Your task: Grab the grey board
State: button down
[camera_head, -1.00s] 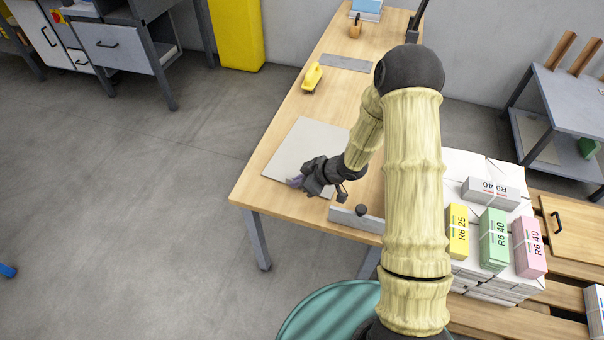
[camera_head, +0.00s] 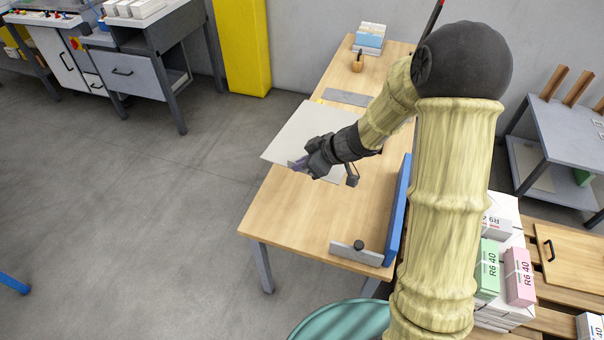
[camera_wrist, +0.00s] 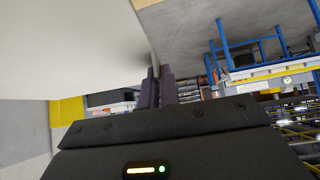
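The grey board (camera_head: 298,133) is a flat, light grey sheet, raised above the wooden table (camera_head: 300,215) in the head view. Its left corner reaches out past the table's left edge. My gripper (camera_head: 299,164) is shut on the board's near edge. In the wrist view the board (camera_wrist: 65,50) fills the upper left, and the purple fingers (camera_wrist: 157,88) close on its edge. My arm hides part of the board's right side.
A blue upright fence (camera_head: 398,212) and a grey metal bar with a black knob (camera_head: 357,251) stand at the table's near right. A grey plate (camera_head: 347,97) lies farther back. Wrapped paper stacks (camera_head: 519,275) stand at the right. The table's near part is clear.

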notch_tip(320, 180, up, 4)
jog(key=shift+f+p, duration=0.25)
jog(key=shift+p, duration=0.2)
